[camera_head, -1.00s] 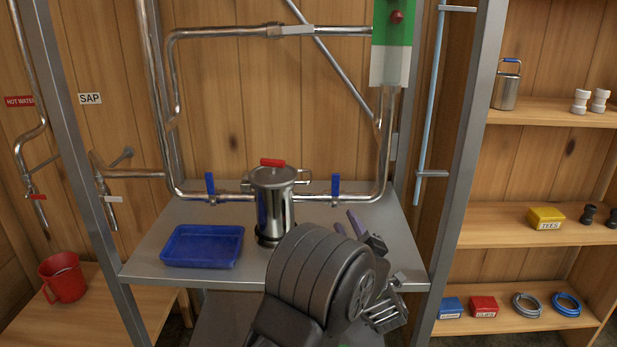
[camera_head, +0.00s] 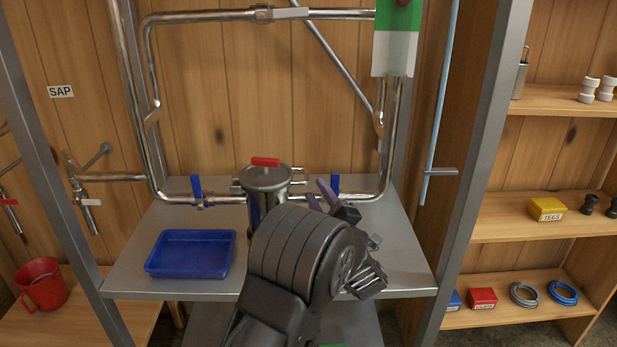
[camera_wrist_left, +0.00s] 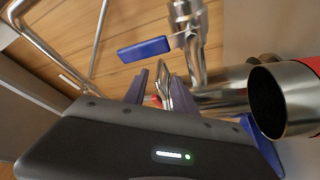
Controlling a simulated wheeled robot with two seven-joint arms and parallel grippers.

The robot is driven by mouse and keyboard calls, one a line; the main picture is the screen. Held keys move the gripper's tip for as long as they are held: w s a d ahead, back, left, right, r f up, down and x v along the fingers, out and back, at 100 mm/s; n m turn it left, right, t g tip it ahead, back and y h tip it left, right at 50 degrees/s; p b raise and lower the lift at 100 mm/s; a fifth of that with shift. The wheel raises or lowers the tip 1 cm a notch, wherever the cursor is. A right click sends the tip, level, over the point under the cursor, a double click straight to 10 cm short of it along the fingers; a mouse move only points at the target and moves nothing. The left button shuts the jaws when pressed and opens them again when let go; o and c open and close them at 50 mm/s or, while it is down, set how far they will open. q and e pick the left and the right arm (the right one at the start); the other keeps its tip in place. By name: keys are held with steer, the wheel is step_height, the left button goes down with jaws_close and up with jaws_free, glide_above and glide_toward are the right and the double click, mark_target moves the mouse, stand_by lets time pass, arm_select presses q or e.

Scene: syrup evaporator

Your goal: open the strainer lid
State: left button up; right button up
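The strainer (camera_head: 262,184) is a steel pot in the pipe line at the back of the steel table. Its lid (camera_head: 271,176) is on, with a red handle (camera_head: 265,162) on top. My left arm hides most of the pot's lower body. My left gripper (camera_head: 320,197) is just right of the strainer, its two purple fingers apart. In the left wrist view the gripper (camera_wrist_left: 151,82) shows a gap between its fingers, with a steel loop close beside them. A steel cylinder with a dark end (camera_wrist_left: 225,88) lies to the right. I cannot tell whether anything is touched. My right gripper is out of view.
Blue valve handles (camera_head: 197,187) flank the strainer; one shows in the wrist view (camera_wrist_left: 143,48). A blue tray (camera_head: 190,254) sits on the table's left. Frame posts (camera_head: 480,150) stand at both sides. Shelves at right hold a yellow box (camera_head: 546,208).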

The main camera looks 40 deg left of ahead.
arm_select(q)
steer(key=p+x, duration=0.1)
steer(key=x, duration=0.5)
steer(key=shift+a, duration=0.1)
steer(key=shift+c, duration=0.2)
jaws_close()
stand_by(1.1)
